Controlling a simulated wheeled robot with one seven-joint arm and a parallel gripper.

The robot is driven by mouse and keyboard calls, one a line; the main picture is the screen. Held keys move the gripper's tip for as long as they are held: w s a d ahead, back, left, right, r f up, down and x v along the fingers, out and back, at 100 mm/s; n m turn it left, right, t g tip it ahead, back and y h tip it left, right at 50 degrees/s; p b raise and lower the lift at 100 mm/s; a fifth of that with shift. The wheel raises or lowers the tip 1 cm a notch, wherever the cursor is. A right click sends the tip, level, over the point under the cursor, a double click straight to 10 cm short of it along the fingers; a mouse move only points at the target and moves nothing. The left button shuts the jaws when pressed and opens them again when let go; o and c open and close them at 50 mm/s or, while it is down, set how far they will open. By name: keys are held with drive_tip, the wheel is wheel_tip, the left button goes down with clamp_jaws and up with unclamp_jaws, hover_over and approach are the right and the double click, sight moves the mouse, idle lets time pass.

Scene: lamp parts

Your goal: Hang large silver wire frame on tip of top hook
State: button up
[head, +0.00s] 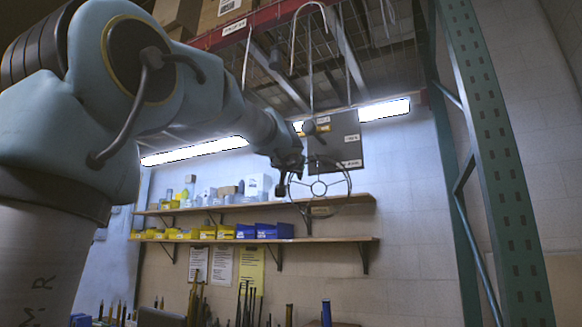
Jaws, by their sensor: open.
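The silver wire frame (319,188), a thin ring with spokes around a small hub, shows near the picture's middle. My gripper (291,181) is open at the ring's left side and overlaps it in the picture. I cannot tell whether they touch. A silver hook (308,5) with a rounded bend shows at the top, in front of the red shelf beam and well above the ring. Thin rods run down from the hook area. I cannot tell whether any of them joins the ring.
A red beam (255,24) and wire rack with boxes hang overhead. A green upright (500,170) stands at right. Behind are wall shelves (260,206) with bins and a grey box (339,140). Pale wall right of the ring looks open.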

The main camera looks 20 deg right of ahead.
clamp_jaws()
idle(0.3)
idle(1.6)
unclamp_jaws()
drive_tip(key=b+v, duration=0.5)
drive_tip(key=v, duration=0.5)
drive_tip(key=shift+s+a, duration=0.15)
drive_tip(key=shift+s, duration=0.25)
